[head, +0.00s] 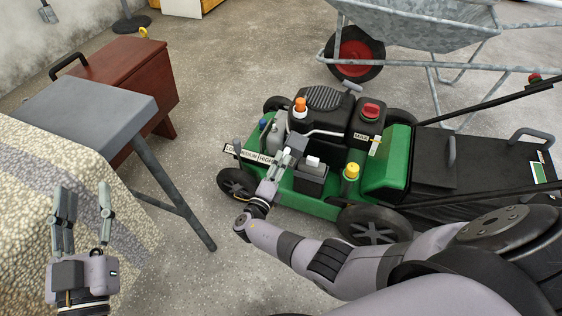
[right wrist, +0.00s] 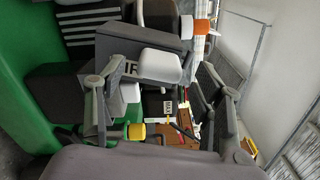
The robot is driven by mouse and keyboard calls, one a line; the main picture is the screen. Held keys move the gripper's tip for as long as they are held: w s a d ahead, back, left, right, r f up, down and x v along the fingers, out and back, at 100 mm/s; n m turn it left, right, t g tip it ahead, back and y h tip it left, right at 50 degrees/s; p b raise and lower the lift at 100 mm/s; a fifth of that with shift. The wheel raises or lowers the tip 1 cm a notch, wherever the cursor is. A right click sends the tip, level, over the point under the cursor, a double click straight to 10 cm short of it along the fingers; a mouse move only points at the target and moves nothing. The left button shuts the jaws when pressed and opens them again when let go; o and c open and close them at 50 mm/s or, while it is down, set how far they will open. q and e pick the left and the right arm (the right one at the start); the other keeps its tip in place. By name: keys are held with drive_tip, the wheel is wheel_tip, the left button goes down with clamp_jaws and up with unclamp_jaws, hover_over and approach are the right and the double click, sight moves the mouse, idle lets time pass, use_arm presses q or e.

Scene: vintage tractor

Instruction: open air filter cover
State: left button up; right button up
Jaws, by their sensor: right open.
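The air filter cover (head: 308,184) is a dark grey box on the near side of the green lawn mower (head: 380,180), with a white knob (head: 313,161) on it. In the right wrist view the grey cover (right wrist: 122,42) shows part of a label reading "IR", and the white knob (right wrist: 162,65) stands out between my fingers. My right gripper (head: 284,160) is open beside the cover, just left of the knob. I cannot tell whether a finger touches it. My left gripper (head: 84,196) is open and empty at the lower left, away from the mower.
The mower carries an orange-topped cap (head: 300,105), a red cap (head: 371,110) and a yellow cap (head: 352,170). A wheelbarrow (head: 410,25) stands behind. A grey-topped stand (head: 90,115) and a reddish-brown box (head: 125,75) are at the left. Concrete floor lies clear between.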

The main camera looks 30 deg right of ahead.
drive_tip(key=v, duration=1)
drive_tip(key=shift+w+d, duration=0.1)
